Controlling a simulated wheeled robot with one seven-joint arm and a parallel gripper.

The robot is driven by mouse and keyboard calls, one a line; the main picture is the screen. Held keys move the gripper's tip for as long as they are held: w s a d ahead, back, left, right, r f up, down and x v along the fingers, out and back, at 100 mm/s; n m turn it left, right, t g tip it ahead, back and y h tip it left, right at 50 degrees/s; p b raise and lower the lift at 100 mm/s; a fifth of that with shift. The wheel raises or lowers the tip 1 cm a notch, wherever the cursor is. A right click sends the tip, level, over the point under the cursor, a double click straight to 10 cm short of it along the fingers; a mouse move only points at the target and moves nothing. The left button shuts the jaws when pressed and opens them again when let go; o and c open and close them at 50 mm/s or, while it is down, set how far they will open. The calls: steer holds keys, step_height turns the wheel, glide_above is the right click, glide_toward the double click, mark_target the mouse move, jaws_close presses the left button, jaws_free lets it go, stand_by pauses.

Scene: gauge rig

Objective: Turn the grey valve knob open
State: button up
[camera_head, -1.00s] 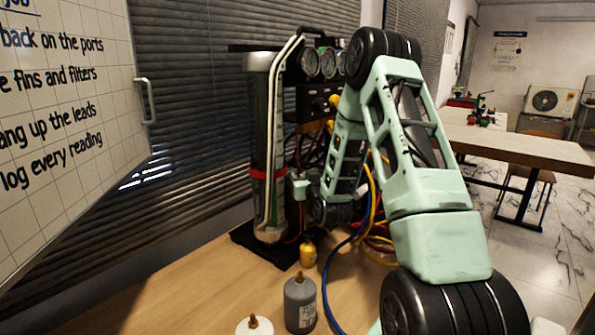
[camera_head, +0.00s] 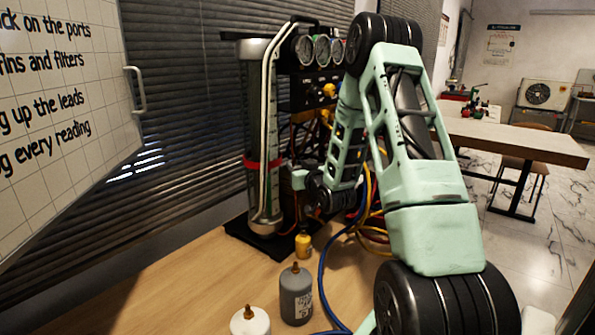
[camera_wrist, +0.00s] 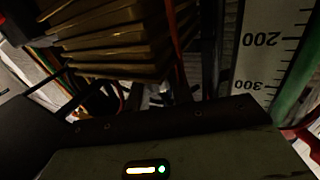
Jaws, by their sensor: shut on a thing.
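The gauge rig has a clear upright cylinder (camera_head: 257,140) with a red band, on a black base, in the head view. In the wrist view my gripper's body fills the bottom, and a white scale (camera_wrist: 262,45) marked 200 and 300 stands close at the right.
Three round gauges (camera_head: 321,48) top the rig. Blue and yellow hoses (camera_head: 370,225) hang beside my arm. The bench's left front is clear.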

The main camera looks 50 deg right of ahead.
steer(key=o, duration=0.9)
steer(key=shift+o, duration=0.2)
steer(key=p+v, duration=1.3)
steer(key=v, duration=0.4)
steer(key=shift+s, duration=0.25)
